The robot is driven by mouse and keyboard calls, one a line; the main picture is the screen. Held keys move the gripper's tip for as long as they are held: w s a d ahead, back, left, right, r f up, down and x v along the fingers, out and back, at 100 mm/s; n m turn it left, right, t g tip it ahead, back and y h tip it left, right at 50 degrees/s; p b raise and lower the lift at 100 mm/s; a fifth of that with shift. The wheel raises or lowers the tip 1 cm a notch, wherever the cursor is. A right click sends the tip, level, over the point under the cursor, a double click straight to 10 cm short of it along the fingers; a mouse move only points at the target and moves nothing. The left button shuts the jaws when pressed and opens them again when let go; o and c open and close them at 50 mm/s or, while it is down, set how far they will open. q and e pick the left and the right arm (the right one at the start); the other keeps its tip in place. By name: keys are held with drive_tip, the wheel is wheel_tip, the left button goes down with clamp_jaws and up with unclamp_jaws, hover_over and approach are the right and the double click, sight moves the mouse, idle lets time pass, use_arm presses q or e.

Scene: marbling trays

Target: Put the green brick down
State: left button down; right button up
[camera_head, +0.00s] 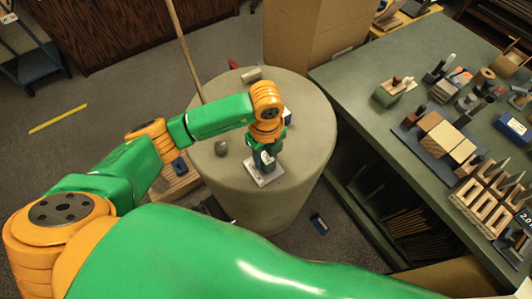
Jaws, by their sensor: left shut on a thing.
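My left gripper (265,161) points down over the near part of a round grey table (312,150). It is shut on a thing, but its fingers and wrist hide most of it. I cannot make out the green brick apart from the green parts of my arm. A small white square plate (269,181) lies on the table right under the gripper. I cannot tell whether the held thing touches the plate. My right gripper is not in view.
On the round table are a grey rounded lump (221,148), a pale block (251,75) and a dark blue item (287,117) partly behind my wrist. A green workbench (350,85) with tools and blocks stands at right. A cardboard box (300,40) stands behind.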

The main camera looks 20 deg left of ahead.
sight(266, 157)
use_arm(q)
drive_tip(key=shift+f, duration=0.1)
drive_tip(key=shift+f, duration=0.15)
drive_tip(key=shift+c, duration=2.1)
unclamp_jaws()
drive_tip(key=shift+r, duration=0.25)
wheel_tip(266, 157, up, 12)
